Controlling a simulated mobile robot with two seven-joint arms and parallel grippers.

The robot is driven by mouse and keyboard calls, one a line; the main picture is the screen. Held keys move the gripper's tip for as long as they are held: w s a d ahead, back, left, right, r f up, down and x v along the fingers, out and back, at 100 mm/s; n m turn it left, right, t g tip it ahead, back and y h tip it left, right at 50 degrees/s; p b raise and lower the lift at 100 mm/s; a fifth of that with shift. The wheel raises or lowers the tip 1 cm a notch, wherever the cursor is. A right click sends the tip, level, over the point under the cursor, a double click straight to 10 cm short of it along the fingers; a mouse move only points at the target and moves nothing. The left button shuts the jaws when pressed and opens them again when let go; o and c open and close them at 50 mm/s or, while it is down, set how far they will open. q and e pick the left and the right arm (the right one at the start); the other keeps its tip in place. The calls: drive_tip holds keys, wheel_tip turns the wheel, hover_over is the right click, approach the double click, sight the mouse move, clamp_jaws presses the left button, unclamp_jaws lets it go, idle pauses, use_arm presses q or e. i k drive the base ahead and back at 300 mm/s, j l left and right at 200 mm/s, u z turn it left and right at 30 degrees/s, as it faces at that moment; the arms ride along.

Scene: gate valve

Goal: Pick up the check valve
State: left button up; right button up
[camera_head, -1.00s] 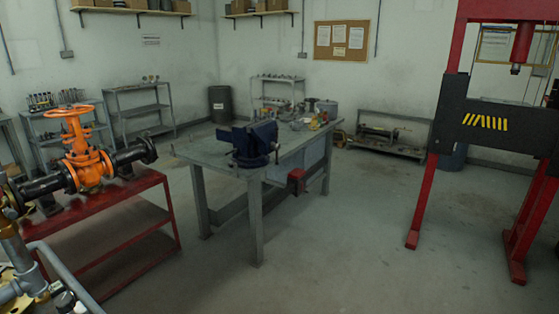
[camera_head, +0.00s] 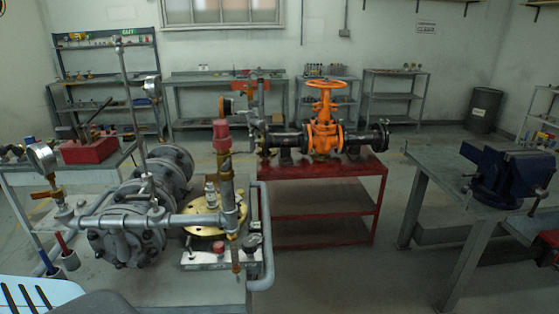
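I cannot make out for sure which part is the check valve. An orange gate valve (camera_head: 324,134) with a handwheel on top stands upright in a black flanged pipe on a red cart (camera_head: 320,168). At the front left, a large grey flanged assembly (camera_head: 122,228) with pipes, gauges and a red-capped fitting (camera_head: 221,134) rests on a grey bench. A round brass-coloured flange (camera_head: 204,222) sits among these pipes. Neither of my grippers is in view.
A workbench (camera_head: 430,160) with a blue vise (camera_head: 508,175) stands at the right. A red toolbox (camera_head: 88,150) sits at the left. Shelves (camera_head: 228,78) line the back wall. A dark bin (camera_head: 483,108) stands at the back right. Floor between cart and workbench is clear.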

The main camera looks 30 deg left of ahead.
sight(211, 190)
drive_tip(key=i+u, duration=0.1)
drive_tip(key=u, duration=0.35)
drive_tip(key=i+l+u, duration=0.1)
drive_tip(key=u, duration=0.35)
drive_tip(key=l+u, duration=0.2)
drive_tip(key=u, duration=0.25)
drive_tip(key=i+l+u, duration=0.1)
drive_tip(key=u, duration=0.3)
drive_tip(key=i+l+u, duration=0.1)
drive_tip(key=l+u, duration=0.15)
drive_tip(key=u, duration=0.15)
drive_tip(key=i+l+u, duration=0.1)
drive_tip(key=u, duration=0.3)
drive_tip(key=l+u, duration=0.4)
drive_tip(key=i+l, duration=0.05)
